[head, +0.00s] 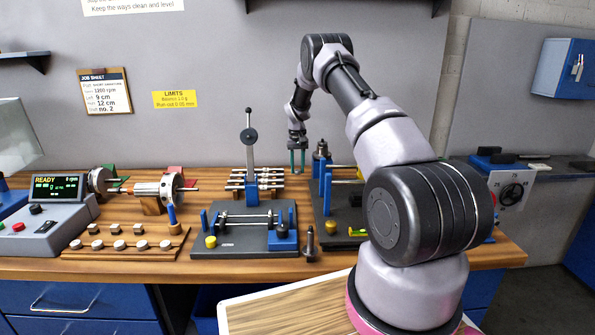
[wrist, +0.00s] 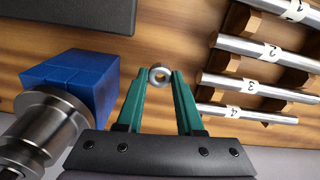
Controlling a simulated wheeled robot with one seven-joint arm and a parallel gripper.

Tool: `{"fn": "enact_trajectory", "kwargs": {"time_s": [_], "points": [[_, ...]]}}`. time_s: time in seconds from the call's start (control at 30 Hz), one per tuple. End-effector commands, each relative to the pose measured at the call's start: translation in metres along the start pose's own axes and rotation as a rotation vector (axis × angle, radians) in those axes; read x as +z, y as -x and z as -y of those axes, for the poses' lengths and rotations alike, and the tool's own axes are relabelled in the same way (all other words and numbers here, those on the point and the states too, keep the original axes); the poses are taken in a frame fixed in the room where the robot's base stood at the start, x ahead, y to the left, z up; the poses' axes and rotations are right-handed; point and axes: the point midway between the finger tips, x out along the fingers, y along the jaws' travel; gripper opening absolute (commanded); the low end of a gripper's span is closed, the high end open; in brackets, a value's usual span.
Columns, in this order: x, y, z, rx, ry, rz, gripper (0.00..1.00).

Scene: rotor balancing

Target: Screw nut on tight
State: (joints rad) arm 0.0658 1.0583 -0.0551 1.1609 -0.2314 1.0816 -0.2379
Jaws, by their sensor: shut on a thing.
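My gripper (head: 297,162) hangs above the back of the bench in the head view, with green fingers pointing down. In the wrist view its fingertips (wrist: 159,74) are closed on a small silver ring-shaped nut (wrist: 160,75), whose hole faces the camera. The nut is too small to make out in the head view. A blue block with a stepped steel spindle (wrist: 42,125) is left of the fingers in the wrist view, apart from the nut. A blue post with a steel top (head: 321,150) stands just right of my gripper in the head view.
Numbered steel shafts (wrist: 268,52) lie on wooden rests at the wrist view's right. In the head view, a lever press (head: 250,150) stands left of my gripper. A rotor (head: 150,188) and control box (head: 45,215) are farther left. My arm hides some of the right bench.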

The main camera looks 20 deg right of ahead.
Motion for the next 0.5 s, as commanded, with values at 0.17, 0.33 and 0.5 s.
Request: {"fn": "enact_trajectory", "kwargs": {"time_s": [0.17,0.33,0.5], "points": [[0.0,0.0,0.0,0.0,0.0,0.0,0.0],[0.001,0.002,0.0,0.0,0.002,-0.001,0.0],[0.019,0.021,0.006,0.001,0.022,-0.001,0.0]]}}
